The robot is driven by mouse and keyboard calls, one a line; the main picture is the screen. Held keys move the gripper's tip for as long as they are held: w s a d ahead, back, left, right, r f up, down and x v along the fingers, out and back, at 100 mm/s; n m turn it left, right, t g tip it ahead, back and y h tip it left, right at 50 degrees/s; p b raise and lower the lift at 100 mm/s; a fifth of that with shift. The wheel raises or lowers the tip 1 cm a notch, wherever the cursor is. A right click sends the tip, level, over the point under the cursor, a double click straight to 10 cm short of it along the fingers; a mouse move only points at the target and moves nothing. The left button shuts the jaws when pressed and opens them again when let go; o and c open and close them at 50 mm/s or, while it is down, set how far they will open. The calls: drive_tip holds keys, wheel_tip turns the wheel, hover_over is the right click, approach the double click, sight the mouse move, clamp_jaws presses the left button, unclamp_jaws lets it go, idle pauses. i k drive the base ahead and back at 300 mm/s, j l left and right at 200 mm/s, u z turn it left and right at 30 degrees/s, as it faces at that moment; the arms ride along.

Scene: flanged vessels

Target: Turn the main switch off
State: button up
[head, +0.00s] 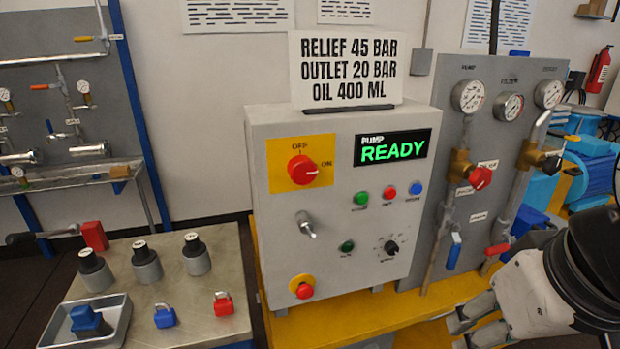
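The main switch (302,169) is a red rotary knob on a yellow square plate, high on the left of the grey control box's front. The plate is marked OFF at the top and ON at the right. The knob's white pointer mark points right, toward ON. The display (394,148) beside it reads PUMP READY in green. My gripper (458,332) is at the bottom right, low in front of the yellow bench and well away from the switch. Its fingers look apart, with nothing seen between them; its lower part is cut off by the picture edge.
The control box (345,260) also carries a toggle lever (306,224), coloured buttons, a black selector (391,247) and a red push button (304,291). Gauges, valves and pipes stand right of it. A table with padlocks (223,303) and dark-topped cylinders is at left.

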sight(302, 169)
drive_tip(key=k+j+z, duration=0.2)
drive_tip(key=j, duration=0.15)
drive_tip(key=k+j+z, duration=0.2)
drive_tip(key=j, duration=0.15)
drive_tip(key=k+j+z, duration=0.2)
drive_tip(key=i+j, duration=0.05)
drive_tip(key=j, duration=0.1)
